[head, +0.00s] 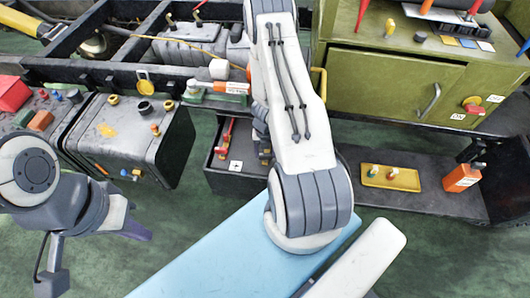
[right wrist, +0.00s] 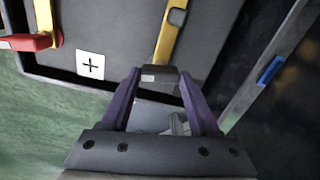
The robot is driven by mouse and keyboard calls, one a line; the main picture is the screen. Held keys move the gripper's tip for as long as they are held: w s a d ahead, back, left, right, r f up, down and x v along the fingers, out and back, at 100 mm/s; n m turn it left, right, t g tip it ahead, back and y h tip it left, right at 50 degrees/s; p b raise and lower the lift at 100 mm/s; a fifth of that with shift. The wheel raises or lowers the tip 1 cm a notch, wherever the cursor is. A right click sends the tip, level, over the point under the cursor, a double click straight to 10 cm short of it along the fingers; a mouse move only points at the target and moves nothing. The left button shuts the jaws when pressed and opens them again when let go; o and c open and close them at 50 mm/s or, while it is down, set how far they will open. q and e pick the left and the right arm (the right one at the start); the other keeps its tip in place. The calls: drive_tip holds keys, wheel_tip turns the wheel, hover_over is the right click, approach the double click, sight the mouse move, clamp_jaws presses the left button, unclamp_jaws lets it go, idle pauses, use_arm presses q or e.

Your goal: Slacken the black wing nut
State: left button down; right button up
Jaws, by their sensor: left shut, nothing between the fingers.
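In the right wrist view, a small dark block, which looks like the black wing nut (right wrist: 161,74), sits at the near end of a yellow bar (right wrist: 165,40) on a dark box. The purple fingertips of my right gripper (right wrist: 159,76) lie against both sides of it, and the gripper looks shut on it. In the head view my right arm hides this gripper and most of the spot. My left gripper (head: 137,232) is shut and empty above the green floor at the left, well away from the nut.
The dark box (head: 235,178) carries a white plus label and a red part (head: 226,138). Frame rails and a black tank (head: 130,135) lie to the left. An olive cabinet (head: 390,85) stands at the right, above a low shelf with a yellow tray (head: 391,178) and an orange box (head: 462,178).

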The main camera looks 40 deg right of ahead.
drive_tip(key=c, duration=0.6)
drive_tip(key=shift+o, duration=0.2)
